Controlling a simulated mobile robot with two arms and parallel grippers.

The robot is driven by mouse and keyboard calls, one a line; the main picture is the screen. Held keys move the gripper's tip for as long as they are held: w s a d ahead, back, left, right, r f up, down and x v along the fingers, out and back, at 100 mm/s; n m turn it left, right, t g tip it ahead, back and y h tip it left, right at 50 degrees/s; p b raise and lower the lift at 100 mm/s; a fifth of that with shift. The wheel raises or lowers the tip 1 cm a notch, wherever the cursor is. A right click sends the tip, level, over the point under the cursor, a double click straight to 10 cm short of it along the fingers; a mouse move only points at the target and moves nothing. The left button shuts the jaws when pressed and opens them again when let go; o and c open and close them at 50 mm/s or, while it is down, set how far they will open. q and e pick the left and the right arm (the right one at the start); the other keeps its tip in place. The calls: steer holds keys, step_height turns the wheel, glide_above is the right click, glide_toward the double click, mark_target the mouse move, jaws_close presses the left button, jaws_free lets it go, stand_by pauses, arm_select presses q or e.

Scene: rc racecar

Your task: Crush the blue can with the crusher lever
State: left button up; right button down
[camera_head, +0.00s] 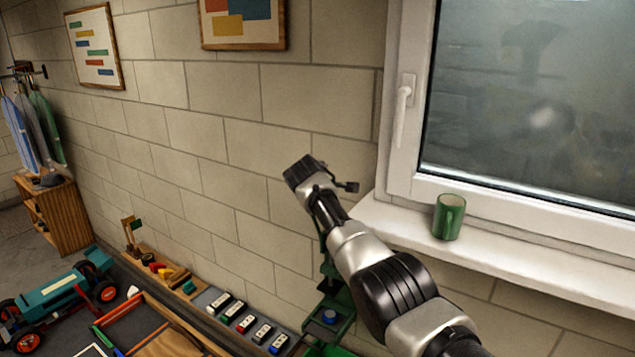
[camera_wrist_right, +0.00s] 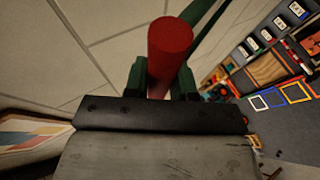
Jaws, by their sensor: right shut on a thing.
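The green can crusher (camera_head: 333,303) is by the wall, partly hidden behind my right arm. The blue can (camera_head: 330,317) sits low in it and shows only its round top. In the right wrist view, the lever's red grip (camera_wrist_right: 170,50) stands between the fingers of my right gripper (camera_wrist_right: 161,78), which is shut on it. A green bar (camera_wrist_right: 205,15) runs beside the grip. In the head view my right gripper (camera_head: 302,174) is high above the can, and the red grip is hidden there. My left gripper is not in view.
A green mug (camera_head: 449,217) stands on the windowsill (camera_head: 540,262), right of my arm. Several small labelled cars or blocks (camera_head: 245,323) line a shelf left of the crusher. A teal racecar (camera_head: 55,300) is at lower left. The wall is close behind my gripper.

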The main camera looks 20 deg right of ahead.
steer(key=shift+d+r, duration=0.15)
steer(key=shift+d, duration=0.15)
steer(key=c, duration=1.2)
jaws_free()
steer(key=shift+o, duration=1.1)
steer(key=shift+w+d, duration=0.1)
steer(key=shift+d, duration=0.05)
steer(key=shift+o, duration=0.3)
steer(key=shift+w+d+f, duration=0.1)
steer(key=shift+w+f, duration=0.05)
steer(key=shift+f, duration=0.1)
steer(key=shift+s+a+r, duration=0.15)
steer(key=shift+s+a, duration=0.05)
steer(key=shift+a, duration=0.15)
steer(key=shift+s+a+r+b, duration=0.15)
steer(key=shift+s+b, duration=0.2)
steer(key=shift+b, duration=0.1)
steer(key=b+v, duration=0.4)
steer(key=v, duration=0.5)
steer(key=shift+s+r, duration=0.15)
